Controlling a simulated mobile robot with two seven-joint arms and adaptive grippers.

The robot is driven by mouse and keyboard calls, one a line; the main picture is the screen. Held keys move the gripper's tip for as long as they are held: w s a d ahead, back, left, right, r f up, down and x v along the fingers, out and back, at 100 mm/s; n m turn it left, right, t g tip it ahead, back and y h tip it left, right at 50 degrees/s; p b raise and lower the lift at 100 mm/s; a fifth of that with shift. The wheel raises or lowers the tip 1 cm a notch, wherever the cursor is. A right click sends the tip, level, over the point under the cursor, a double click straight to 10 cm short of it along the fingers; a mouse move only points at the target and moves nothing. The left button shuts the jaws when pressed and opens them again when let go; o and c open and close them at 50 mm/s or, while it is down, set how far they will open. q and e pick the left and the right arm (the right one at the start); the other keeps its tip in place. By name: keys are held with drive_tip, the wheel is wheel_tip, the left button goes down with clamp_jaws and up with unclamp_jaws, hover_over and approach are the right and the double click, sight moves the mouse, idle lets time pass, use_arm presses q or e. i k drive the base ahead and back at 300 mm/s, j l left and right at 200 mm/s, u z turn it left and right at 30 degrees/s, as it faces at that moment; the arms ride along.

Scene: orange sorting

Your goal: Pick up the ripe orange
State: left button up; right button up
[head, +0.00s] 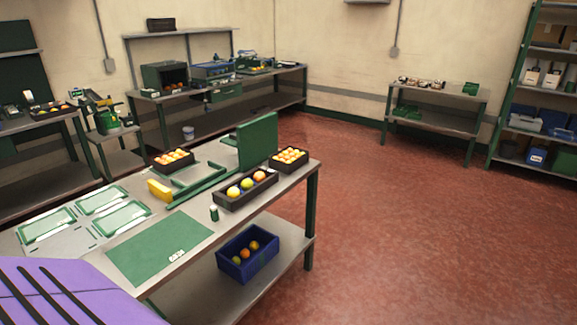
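A long black tray (245,201) on the near workbench holds three fruits in a row: a yellow one (233,192), a yellow-green one (247,184) and an orange-coloured one (259,176) at the right end. The orange-coloured one looks the ripest of the three. A black crate (173,170) behind on the left holds several orange-red fruits. Another black crate (288,166) at the right end holds several yellow-orange fruits. A blue bin (262,266) on the lower shelf holds several mixed fruits. Neither of my grippers is in view.
A green upright panel (257,141) stands behind the long tray. A yellow block (160,190), a small green cylinder (214,213) and a green mat (158,247) are on the workbench (90,252). The red floor to the right is clear.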

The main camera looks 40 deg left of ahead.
sight(258, 176)
drive_tip(key=i+u, duration=0.2)
drive_tip(key=i, duration=0.3)
drive_tip(key=i+l+u, duration=0.1)
drive_tip(key=i+u, duration=0.15)
drive_tip(key=i, duration=0.25)
drive_tip(key=i+l+u, duration=0.2)
drive_tip(key=i, duration=0.3)
drive_tip(key=i+u, duration=0.3)
drive_tip(key=u, duration=0.15)
drive_tip(key=i+l+u, duration=0.2)
drive_tip(key=u, duration=0.2)
drive_tip(key=i+l+u, duration=0.25)
drive_tip(key=u, duration=0.2)
drive_tip(key=i, duration=0.1)
